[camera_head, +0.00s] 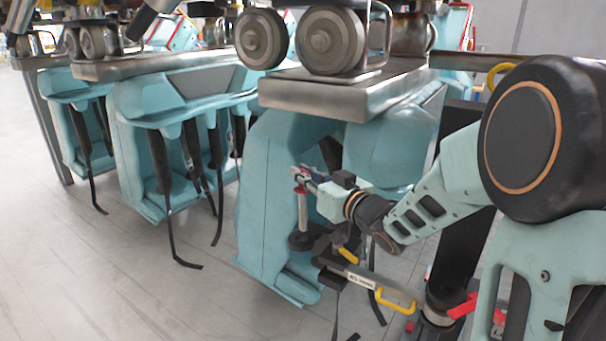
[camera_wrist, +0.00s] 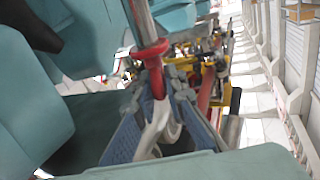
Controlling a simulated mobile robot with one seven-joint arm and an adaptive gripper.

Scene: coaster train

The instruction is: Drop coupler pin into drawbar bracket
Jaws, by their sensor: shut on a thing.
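My gripper (camera_head: 299,176) is in the middle of the head view, in front of a teal coaster seat. It is shut on the coupler pin (camera_head: 302,208), a silver rod with a red collar, which hangs roughly upright below the fingers. A dark round part (camera_head: 301,240), perhaps the drawbar bracket, lies at the pin's lower end. I cannot tell whether the pin is above it, touching it or inside it.
Teal seats (camera_head: 165,130) with dark hanging straps stand to the left. A metal beam with wheels (camera_head: 330,38) runs overhead. A labelled bar (camera_head: 362,282) with a yellow handle (camera_head: 394,301) sits low beside the dark part. The floor at left (camera_head: 90,270) is clear.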

